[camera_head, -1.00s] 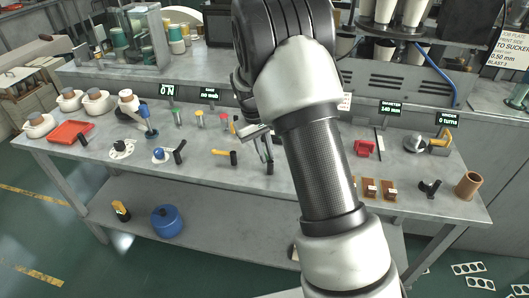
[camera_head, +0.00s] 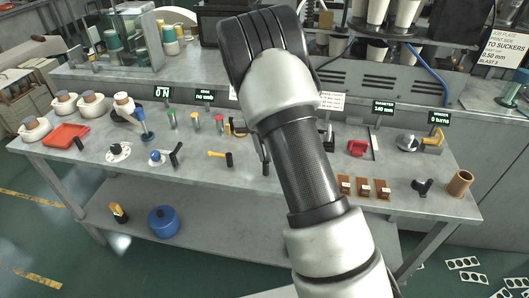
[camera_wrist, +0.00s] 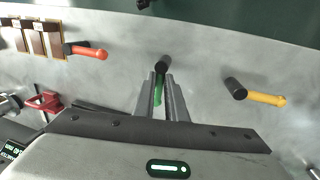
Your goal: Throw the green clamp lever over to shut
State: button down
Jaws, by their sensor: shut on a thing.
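The green clamp lever (camera_wrist: 158,92) shows in the wrist view as a green bar with a black end (camera_wrist: 162,62). My gripper (camera_wrist: 160,77) has its two grey fingers on either side of the green bar and is shut on it. The black end sticks out just beyond the fingertips. In the head view my arm hides the gripper and most of the lever; a dark upright piece (camera_head: 265,160) just left of my arm may be part of it. The lever's pivot and clamp are hidden, so I cannot tell its angle.
A yellow lever with a black end (camera_wrist: 262,97) lies to one side, a red one (camera_wrist: 90,52) to the other. A red clamp-like part (camera_wrist: 42,102) and brown blocks (camera_head: 363,187) are close by.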

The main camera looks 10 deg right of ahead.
dwell(0.5)
jog(key=c, duration=1.8)
grip_release()
jog(key=w+a+r+p, duration=0.1)
jog(key=a+r, duration=0.2)
jog(key=r, duration=1.4)
jog(key=shift+w, duration=0.2)
jog(key=shift+r, duration=0.1)
